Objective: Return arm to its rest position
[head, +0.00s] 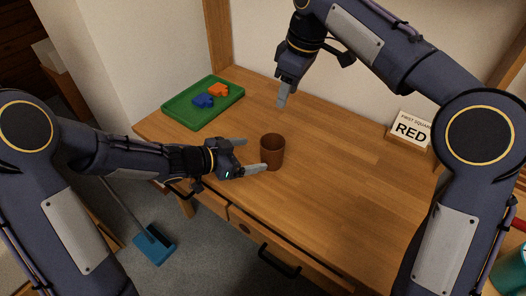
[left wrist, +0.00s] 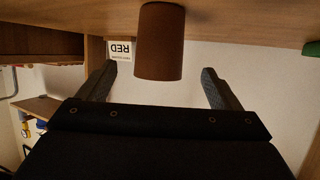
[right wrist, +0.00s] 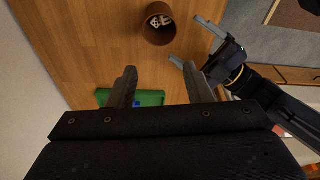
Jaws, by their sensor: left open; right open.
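A brown cup (head: 272,152) stands upright on the wooden table (head: 340,190). In the right wrist view, pale dice-like pieces (right wrist: 159,20) lie inside the cup (right wrist: 150,36). My left gripper (head: 253,155) is open, low over the table's front left part. Its fingers point at the cup, with one fingertip close to the cup's side; I cannot tell whether it touches. The left wrist view shows the cup (left wrist: 160,42) ahead, between the spread fingers. My right gripper (head: 284,99) is above the back of the table, pointing down, open and empty.
A green tray (head: 180,117) with a blue piece (head: 203,101) and an orange piece (head: 218,90) lies at the back left. A card reading RED (head: 410,129) stands at the back right. The table's middle right is clear. Drawers with dark handles (head: 279,262) line the front.

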